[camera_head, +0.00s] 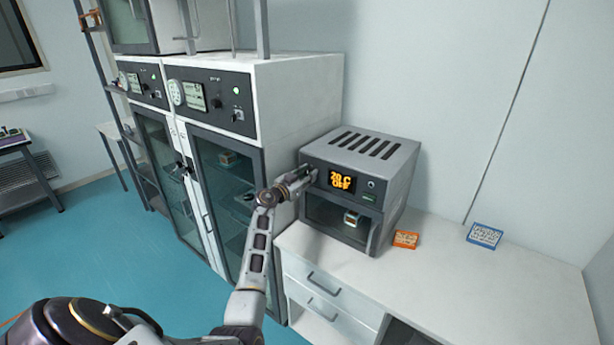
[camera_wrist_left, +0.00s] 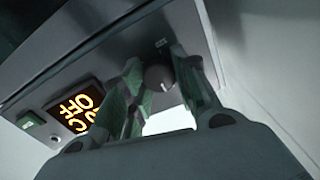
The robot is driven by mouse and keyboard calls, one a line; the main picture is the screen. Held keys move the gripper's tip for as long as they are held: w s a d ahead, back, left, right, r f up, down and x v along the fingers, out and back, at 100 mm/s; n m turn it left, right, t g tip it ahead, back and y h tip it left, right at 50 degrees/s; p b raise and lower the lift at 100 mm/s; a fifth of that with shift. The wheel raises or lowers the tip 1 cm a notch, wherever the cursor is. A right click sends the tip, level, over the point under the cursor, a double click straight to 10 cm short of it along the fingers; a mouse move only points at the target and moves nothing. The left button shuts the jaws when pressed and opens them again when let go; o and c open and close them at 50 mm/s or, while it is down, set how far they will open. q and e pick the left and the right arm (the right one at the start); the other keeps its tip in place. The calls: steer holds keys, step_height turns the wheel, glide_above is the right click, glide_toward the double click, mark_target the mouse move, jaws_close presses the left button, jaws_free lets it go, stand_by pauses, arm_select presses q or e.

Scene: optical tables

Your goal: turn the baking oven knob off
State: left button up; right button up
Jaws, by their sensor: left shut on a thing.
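The baking oven (camera_head: 385,155) is a small grey box with a slotted top on the white counter. Its lit orange display (camera_head: 342,180) shows "OFF" under a temperature reading; the display also appears upside down in the left wrist view (camera_wrist_left: 80,105). My left gripper (camera_head: 308,174) is at the left of the oven's front panel. In the left wrist view, the fingers of my left gripper (camera_wrist_left: 160,85) are on either side of the round dark knob (camera_wrist_left: 158,77), shut on it. The fingers hide the knob in the head view. My right gripper is not in view.
Tall glass-door cabinets (camera_head: 215,115) stand left of the oven. An orange card (camera_head: 406,239) and a blue-edged card (camera_head: 485,235) lie on the counter (camera_head: 470,290) right of the oven. The counter's right part is mostly clear. A wall is behind.

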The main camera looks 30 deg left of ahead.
arm_select(q)
steer(key=shift+f, duration=0.15)
steer(key=o, duration=1)
steer(key=s+a, duration=0.1)
steer(key=s, duration=1.1)
stand_by(0.5)
